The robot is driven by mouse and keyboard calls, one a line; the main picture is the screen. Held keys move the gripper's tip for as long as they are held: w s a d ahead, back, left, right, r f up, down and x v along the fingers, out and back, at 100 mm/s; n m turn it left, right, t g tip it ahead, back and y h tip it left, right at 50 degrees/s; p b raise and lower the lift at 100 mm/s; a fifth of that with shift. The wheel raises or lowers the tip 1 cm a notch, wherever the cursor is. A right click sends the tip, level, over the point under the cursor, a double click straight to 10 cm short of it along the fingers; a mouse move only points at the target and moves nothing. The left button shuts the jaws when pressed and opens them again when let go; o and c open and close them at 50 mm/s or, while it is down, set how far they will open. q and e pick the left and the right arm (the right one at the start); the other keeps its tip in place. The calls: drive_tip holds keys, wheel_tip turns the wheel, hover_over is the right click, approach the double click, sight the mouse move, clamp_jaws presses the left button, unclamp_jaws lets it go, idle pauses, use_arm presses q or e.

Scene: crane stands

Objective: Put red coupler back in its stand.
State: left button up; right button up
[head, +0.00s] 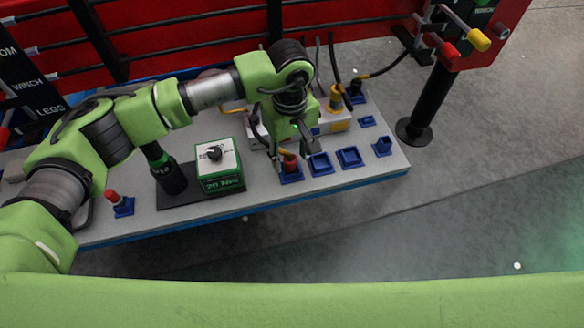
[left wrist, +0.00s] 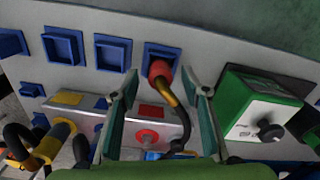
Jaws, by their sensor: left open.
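The red coupler (head: 290,161) is at a blue stand (head: 292,177) near the table's front edge. In the left wrist view the red coupler (left wrist: 160,70) overlaps the near side of its blue stand (left wrist: 161,51), with a yellow and black cable trailing from it. I cannot tell how deep it sits. My left gripper (head: 301,142) is just above and beside the coupler. In the left wrist view its fingers (left wrist: 160,82) are apart, one on each side of the coupler, with gaps. My right gripper is not in view.
Empty blue stands (head: 349,157) lie to the right. A green and white box with a black knob (head: 217,160) stands left of the coupler. Behind is a panel box with a red button (left wrist: 148,136) and a yellow coupler (head: 336,98). Floor in front is clear.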

use_arm(q)
drive_tip(key=shift+r+p, duration=0.65)
drive_tip(key=shift+r, duration=1.45)
wheel_tip(320, 180, up, 12)
